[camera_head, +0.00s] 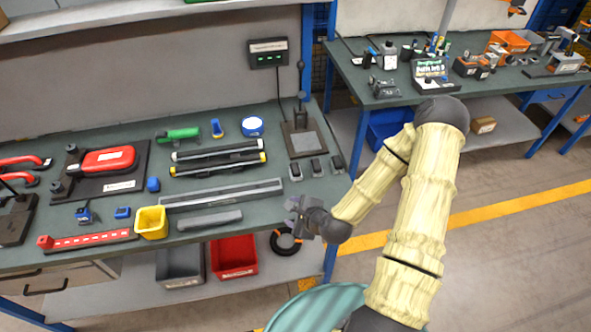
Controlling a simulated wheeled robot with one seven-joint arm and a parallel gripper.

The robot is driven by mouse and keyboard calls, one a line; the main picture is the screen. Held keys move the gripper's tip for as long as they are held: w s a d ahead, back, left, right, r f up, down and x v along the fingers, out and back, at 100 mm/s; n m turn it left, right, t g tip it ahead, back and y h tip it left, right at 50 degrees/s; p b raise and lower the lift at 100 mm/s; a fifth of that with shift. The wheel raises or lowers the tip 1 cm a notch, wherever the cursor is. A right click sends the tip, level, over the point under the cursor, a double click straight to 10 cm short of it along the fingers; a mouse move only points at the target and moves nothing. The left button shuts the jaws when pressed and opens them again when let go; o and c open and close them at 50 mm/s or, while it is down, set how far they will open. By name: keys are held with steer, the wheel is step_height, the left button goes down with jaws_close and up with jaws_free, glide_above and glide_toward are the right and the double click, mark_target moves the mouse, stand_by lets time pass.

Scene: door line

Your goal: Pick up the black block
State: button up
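Three small dark blocks stand in a row near the right end of the green-topped workbench (120,197): a left one (295,171), a middle one (316,167) and a right one (338,164). They look dark grey to black with lighter faces; I cannot tell which is the task's black block. My gripper (292,214) is at the bench's front right edge, below and apart from this row in the picture. Its fingers are small and dark, so I cannot tell whether they are open or shut. No held thing can be made out.
A black stand with a grey plate (303,142) is behind the blocks. A long grey rail (222,194), a grey bar (209,219) and a yellow bin (151,222) lie to the left. A second bench (420,92) stands at back right. Open floor lies to the right.

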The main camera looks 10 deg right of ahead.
mark_target(297, 172)
steer(key=d+r+m+t+h, duration=0.1)
steer(key=m, duration=0.3)
steer(key=w+d+r+m+t+h+p, duration=0.1)
steer(key=m, duration=0.3)
steer(key=w+d+m+t+h, duration=0.1)
steer(key=d+m+t, duration=0.1)
steer(key=m, duration=0.2)
steer(key=shift+w+d+r+m, duration=0.1)
steer(key=shift+w+r+m, duration=0.15)
steer(key=shift+r+m, duration=0.15)
steer(key=shift+w+d+r+m+h, duration=0.2)
steer(key=shift+d+m+h, duration=0.3)
steer(key=shift+m, duration=0.3)
steer(key=shift+s+a+f, duration=0.1)
steer(key=shift+s+a, duration=0.05)
steer(key=shift+a, duration=0.05)
steer(key=shift+w+d+f+b, duration=0.15)
steer(key=shift+w+f+b, duration=0.45)
steer(key=shift+b, duration=0.65)
steer(key=b+x, duration=0.3)
steer(key=b, duration=0.5)
steer(key=shift+w+r, duration=0.1)
steer(key=shift+w, duration=0.55)
steer(key=p+x, duration=0.1)
steer(key=x, duration=0.5)
steer(key=shift+w, duration=0.3)
